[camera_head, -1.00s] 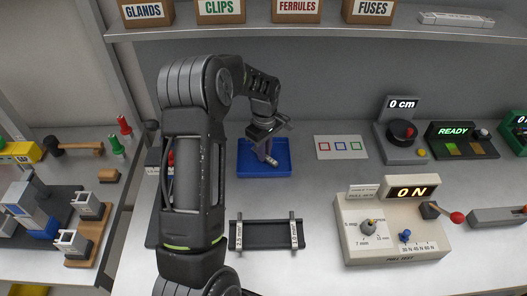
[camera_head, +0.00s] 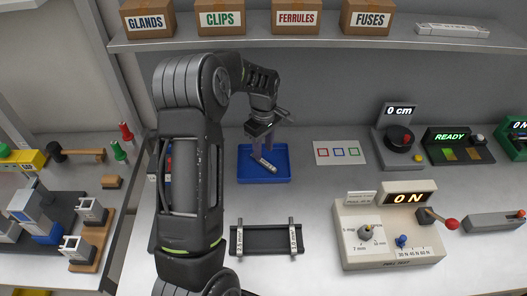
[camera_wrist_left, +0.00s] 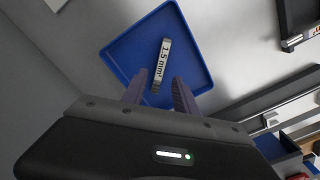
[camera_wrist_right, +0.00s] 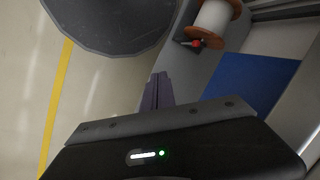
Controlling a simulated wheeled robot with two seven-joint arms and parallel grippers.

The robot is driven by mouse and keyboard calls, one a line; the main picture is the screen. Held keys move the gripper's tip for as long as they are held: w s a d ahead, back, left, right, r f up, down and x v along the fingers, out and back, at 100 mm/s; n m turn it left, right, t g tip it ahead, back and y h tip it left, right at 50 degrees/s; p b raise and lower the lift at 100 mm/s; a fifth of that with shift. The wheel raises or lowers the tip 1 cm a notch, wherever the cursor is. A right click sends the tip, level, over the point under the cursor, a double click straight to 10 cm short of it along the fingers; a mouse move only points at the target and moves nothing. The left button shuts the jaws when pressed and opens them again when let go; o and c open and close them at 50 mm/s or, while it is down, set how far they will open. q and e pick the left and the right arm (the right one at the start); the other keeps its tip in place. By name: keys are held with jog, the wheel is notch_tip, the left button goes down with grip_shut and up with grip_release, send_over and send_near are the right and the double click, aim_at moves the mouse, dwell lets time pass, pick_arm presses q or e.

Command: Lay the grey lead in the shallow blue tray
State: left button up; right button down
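The short grey lead with a white label reading 1.5 mm² (camera_wrist_left: 163,63) lies flat in the shallow blue tray (camera_wrist_left: 127,50). In the head view the lead (camera_head: 264,165) rests aslant on the floor of the tray (camera_head: 282,178). My left gripper (camera_head: 265,146) is just above it, pointing down. In the left wrist view the two fingers of my left gripper (camera_wrist_left: 158,92) are apart, with nothing gripped between them. My right gripper (camera_wrist_right: 157,92) shows only in the right wrist view, its fingers together and empty.
A dark rack (camera_head: 266,240) holding two labelled leads stands in front of the tray. A card with coloured squares (camera_head: 338,152) lies right of the tray. A pull-test box (camera_head: 375,255) stands at front right. A shelf with boxes (camera_head: 220,42) runs along the back.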

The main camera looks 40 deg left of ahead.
pick_arm(q)
jog(key=shift+r, duration=1.4)
jog(key=shift+s+d, duration=0.1)
